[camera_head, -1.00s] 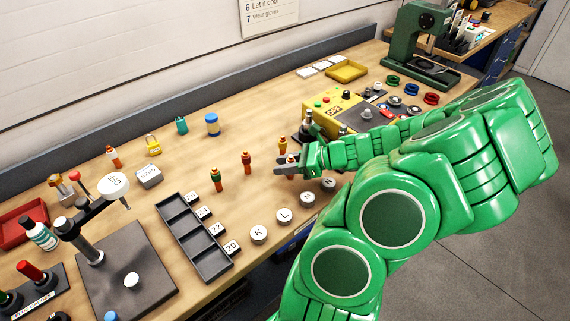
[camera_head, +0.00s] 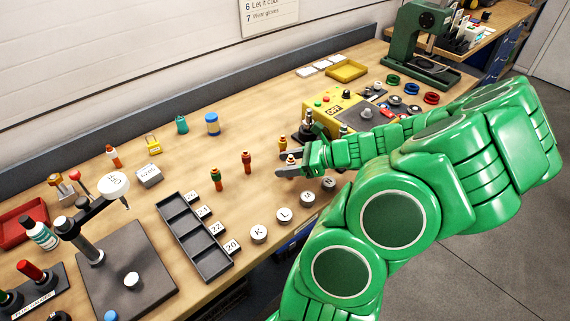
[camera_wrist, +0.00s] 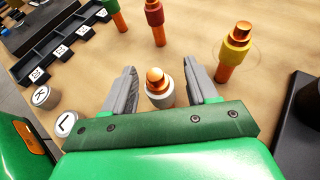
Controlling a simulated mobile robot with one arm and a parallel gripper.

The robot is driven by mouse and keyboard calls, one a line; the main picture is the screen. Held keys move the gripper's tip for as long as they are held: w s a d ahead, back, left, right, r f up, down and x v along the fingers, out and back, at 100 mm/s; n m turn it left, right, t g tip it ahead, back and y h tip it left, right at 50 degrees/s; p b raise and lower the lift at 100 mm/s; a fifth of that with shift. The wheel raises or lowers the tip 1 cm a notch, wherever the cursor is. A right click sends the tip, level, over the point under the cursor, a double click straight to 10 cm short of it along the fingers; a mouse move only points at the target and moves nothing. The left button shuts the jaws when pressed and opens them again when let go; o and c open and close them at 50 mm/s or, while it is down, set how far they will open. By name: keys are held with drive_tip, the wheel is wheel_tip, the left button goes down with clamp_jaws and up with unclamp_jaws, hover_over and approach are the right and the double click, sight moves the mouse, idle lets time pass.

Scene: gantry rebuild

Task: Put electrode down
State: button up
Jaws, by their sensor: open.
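An electrode with a copper tip and a white band (camera_wrist: 159,92) stands between the fingers of my gripper (camera_wrist: 160,70) in the wrist view. The fingers are spread, with a gap on each side of it. Its lower part is hidden by my gripper. In the head view my gripper (camera_head: 286,167) is low over the bench, with the electrode's copper top (camera_head: 291,158) showing at the fingers. Electrodes with a green band (camera_head: 216,180), a red band (camera_head: 246,162) and a yellow band (camera_head: 283,145) stand upright nearby; they also show in the wrist view.
A dark compartment tray (camera_head: 208,256) lies to the left with number tags beside it. Round lettered knobs (camera_head: 258,233) line the front edge. A yellow control box (camera_head: 335,112) is behind my gripper. Bare wood (camera_head: 235,130) lies behind the electrodes.

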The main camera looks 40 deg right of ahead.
drive_tip(key=v, duration=1.1)
drive_tip(key=shift+s+d, duration=0.1)
drive_tip(key=w+a+r+n+g, duration=0.1)
drive_tip(key=a+r+n+g, duration=0.15)
drive_tip(key=a+n, duration=0.4)
drive_tip(key=w+a+r+n+g, duration=0.1)
drive_tip(key=a+n+g, duration=0.25)
drive_tip(key=a, duration=0.65)
drive_tip(key=a+r+n+g, duration=0.2)
drive_tip(key=a+n+g, duration=0.2)
drive_tip(key=a, duration=0.4)
drive_tip(key=s+a+r+n+g+h, duration=0.1)
drive_tip(key=s+a+r+n+h, duration=0.1)
drive_tip(key=s+a+n+h, duration=0.2)
drive_tip(key=s+a+r+n+g+h, duration=0.1)
drive_tip(key=s+a+n+h, duration=0.3)
drive_tip(key=s+n, duration=0.6)
drive_tip(key=shift+a+r+h, duration=0.3)
drive_tip(key=shift+a+r, duration=0.3)
drive_tip(key=shift+r, duration=0.05)
